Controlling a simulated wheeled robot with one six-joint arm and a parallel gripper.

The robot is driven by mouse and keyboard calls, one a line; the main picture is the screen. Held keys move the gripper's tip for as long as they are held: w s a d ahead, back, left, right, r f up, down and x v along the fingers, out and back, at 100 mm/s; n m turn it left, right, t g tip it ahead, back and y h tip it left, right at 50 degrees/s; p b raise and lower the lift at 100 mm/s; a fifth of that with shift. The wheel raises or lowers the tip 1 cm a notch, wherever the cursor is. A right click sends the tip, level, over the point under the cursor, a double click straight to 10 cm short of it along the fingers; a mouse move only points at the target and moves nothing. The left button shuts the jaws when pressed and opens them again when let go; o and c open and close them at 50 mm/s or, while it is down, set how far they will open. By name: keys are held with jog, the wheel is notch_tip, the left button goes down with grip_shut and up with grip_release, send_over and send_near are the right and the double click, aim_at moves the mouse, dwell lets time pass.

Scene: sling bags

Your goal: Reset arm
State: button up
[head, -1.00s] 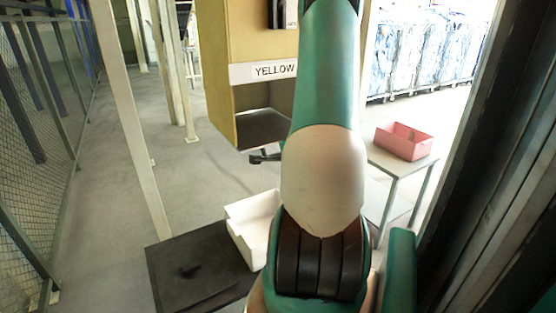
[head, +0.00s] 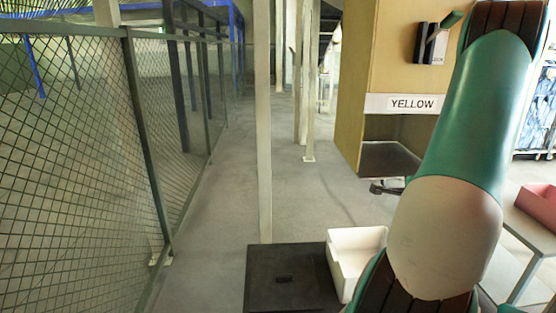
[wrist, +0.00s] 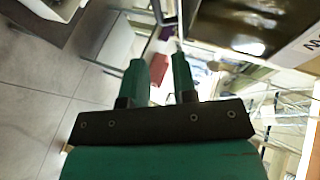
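My arm (head: 452,215) rises through the right side of the head view, with green and cream links and dark ribbed joints. My gripper (wrist: 156,70) shows in the wrist view as two green fingers on a dark bar. The fingers stand well apart with nothing held between them. A red bin (wrist: 159,68) shows in the gap, but it is far beyond the fingertips.
A wooden cabinet (head: 357,110) labelled YELLOW stands behind the arm. A white open bin (head: 352,250) sits beside a black platform (head: 262,272) at the lower middle. A pink bin (head: 540,203) is on a table at right. A mesh fence (head: 80,160) runs along the left; grey floor (head: 215,200) is clear.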

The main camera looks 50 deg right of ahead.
jog(key=w+a+r+n+t+y, duration=0.25)
jog(key=w+a+n, duration=0.3)
jog(key=w, duration=0.35)
jog(key=w+a+r+n+t+y, duration=0.1)
jog(key=w+a+n+t+y, duration=0.1)
jog(key=w+a+n+y, duration=0.4)
jog(key=w+a+r+n+y, duration=0.1)
jog(key=w+a+n+y, duration=0.2)
jog(key=a, duration=0.7)
jog(key=w+a+r+n+y, duration=0.2)
jog(key=w+a+n, duration=0.3)
jog(key=a, duration=0.4)
jog(key=s+a+r+n+g+y, duration=0.15)
jog(key=a+n, duration=0.25)
jog(key=a, duration=0.5)
jog(key=s+a+r+n+g+y, duration=0.1)
jog(key=s+a+n+g+y, duration=0.2)
jog(key=a, duration=0.6)
jog(key=s+a+r+n+g, duration=0.1)
jog(key=s+a+n+g, duration=0.1)
jog(key=s+a+n, duration=0.2)
jog(key=s+a+r+n+g+h, duration=0.1)
jog(key=s+a+n+g, duration=0.2)
jog(key=s+n, duration=0.3)
jog(key=s+a, duration=0.1)
jog(key=s, duration=0.2)
jog(key=shift+h, duration=0.3)
